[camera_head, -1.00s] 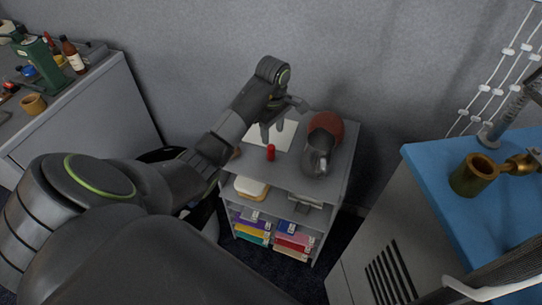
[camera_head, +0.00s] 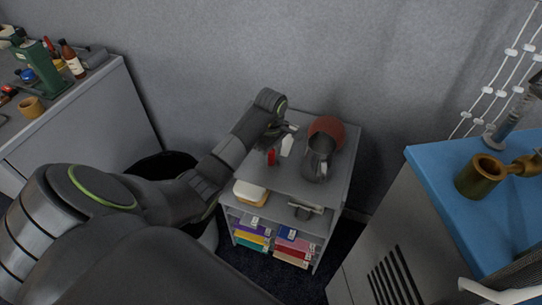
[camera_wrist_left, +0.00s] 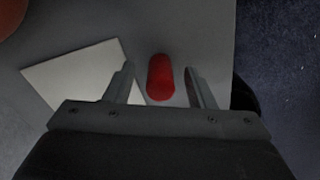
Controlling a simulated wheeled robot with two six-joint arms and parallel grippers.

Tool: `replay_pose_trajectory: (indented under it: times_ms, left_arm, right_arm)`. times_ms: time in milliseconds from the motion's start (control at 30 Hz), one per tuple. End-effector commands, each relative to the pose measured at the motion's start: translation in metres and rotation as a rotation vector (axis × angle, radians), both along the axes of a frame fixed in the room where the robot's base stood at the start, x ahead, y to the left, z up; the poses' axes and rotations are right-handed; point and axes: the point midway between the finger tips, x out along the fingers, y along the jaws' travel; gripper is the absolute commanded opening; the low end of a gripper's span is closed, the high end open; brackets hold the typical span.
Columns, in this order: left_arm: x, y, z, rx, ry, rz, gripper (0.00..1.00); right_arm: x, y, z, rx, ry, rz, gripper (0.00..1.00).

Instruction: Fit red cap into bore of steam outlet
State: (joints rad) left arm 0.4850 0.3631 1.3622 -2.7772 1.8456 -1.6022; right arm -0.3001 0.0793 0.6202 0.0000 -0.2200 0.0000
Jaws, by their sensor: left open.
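The red cap (camera_head: 271,157) stands on the top of a small grey shelf unit. In the left wrist view the red cap (camera_wrist_left: 160,78) shows between the two fingers, with a gap on each side. My left gripper (camera_wrist_left: 159,70) is open around or just above it; I cannot tell the exact height. In the head view my left gripper (camera_head: 281,138) is close behind the cap, partly hidden by its own wrist. My right gripper is not in view.
A white sheet (camera_wrist_left: 75,75) lies beside the cap. A grey metal jug (camera_head: 316,160) and a reddish-brown round object (camera_head: 328,129) stand right of it. A blue-topped cabinet (camera_head: 440,165) is at the right; a grey bench (camera_head: 85,100) is at the left.

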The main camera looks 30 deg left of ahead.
Motion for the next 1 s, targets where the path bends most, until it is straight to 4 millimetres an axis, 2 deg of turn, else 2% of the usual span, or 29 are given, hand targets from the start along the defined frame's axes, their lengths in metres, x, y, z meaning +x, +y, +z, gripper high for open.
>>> replay_pose_trajectory:
  times_ms: [67, 400, 600, 733, 933, 1000]
  left_arm:
    - [0.000, 0.000, 0.000, 0.000, 0.000, 0.000, 0.43]
    - [0.000, 0.000, 0.000, 0.000, 0.000, 0.000, 0.00]
    - [0.000, 0.000, 0.001, 0.001, -0.001, 0.000, 0.00]
    - [0.001, 0.001, 0.011, 0.002, -0.003, 0.001, 0.00]
    - [0.001, 0.001, 0.053, 0.003, -0.007, -0.001, 0.00]
    - [0.000, 0.000, 0.071, 0.001, -0.001, 0.000, 0.00]
  right_arm:
    - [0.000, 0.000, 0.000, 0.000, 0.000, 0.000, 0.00]
    - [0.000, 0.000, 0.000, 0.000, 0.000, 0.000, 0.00]
    - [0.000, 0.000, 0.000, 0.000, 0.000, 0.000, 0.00]
    - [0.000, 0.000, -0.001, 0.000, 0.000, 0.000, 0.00]
    - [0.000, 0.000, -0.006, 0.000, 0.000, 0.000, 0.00]
    - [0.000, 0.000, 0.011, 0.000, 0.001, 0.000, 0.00]
